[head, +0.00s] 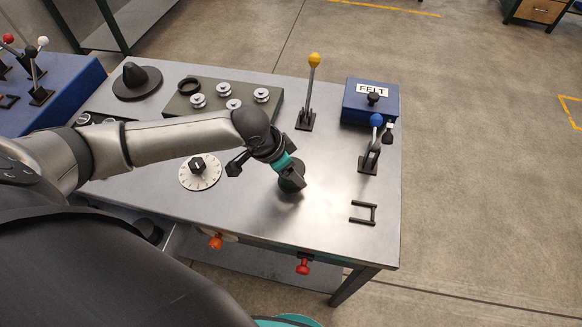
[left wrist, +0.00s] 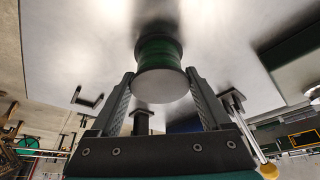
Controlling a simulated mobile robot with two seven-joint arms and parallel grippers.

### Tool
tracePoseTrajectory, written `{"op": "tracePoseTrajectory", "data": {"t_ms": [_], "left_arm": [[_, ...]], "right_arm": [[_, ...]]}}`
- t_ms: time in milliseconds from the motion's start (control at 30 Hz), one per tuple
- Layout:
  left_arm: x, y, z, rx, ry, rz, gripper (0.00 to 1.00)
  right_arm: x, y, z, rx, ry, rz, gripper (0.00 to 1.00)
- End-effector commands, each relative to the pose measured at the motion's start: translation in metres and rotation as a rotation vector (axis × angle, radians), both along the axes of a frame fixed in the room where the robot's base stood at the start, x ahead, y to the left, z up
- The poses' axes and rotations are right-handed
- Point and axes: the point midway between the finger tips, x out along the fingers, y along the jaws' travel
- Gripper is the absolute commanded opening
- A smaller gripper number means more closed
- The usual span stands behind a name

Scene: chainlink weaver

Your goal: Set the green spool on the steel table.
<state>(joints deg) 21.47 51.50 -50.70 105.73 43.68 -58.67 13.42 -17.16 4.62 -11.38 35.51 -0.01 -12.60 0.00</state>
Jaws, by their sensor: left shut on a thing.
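The green spool (left wrist: 160,50) has grey end flanges and shows in the left wrist view between the two fingers of my left gripper (left wrist: 160,78), which is shut on it. A dark reflection or shadow lies on the steel right beyond the spool; I cannot tell whether it touches the surface. In the head view my left gripper (head: 292,190) points down over the middle right of the steel table (head: 335,205), close to its top, and mostly hides the spool. My right gripper is not in view.
A dial (head: 200,182) lies left of the gripper. A yellow-knobbed lever (head: 309,95), a blue FELT box (head: 370,105), a blue-knobbed lever (head: 371,150) and a small black bracket (head: 375,212) stand right. A grey tray (head: 270,110) holds several silver pieces. Bare steel surrounds the gripper.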

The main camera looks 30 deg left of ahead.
Motion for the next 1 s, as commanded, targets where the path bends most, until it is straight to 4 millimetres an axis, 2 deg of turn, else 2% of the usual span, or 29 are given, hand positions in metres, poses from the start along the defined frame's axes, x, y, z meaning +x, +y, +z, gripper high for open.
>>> {"op": "tracePoseTrajectory", "data": {"t_ms": [33,167,200,533,667,1000], "left_arm": [[0.0,0.0,-0.001,0.0,0.0,0.0,0.84],[0.0,0.0,-0.001,0.0,0.001,0.0,0.99],[0.0,0.0,-0.001,0.0,0.001,0.0,1.0],[-0.001,0.002,0.006,0.002,0.001,0.0,1.0],[-0.007,0.005,0.024,0.002,0.0,-0.001,1.0],[-0.029,0.019,0.087,0.002,0.0,0.0,1.0]], "right_arm": [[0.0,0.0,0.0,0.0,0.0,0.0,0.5],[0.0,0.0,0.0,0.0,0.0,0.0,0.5],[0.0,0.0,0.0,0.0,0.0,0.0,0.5],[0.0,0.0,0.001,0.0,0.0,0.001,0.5],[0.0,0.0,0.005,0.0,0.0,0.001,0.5],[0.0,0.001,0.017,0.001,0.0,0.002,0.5]]}}
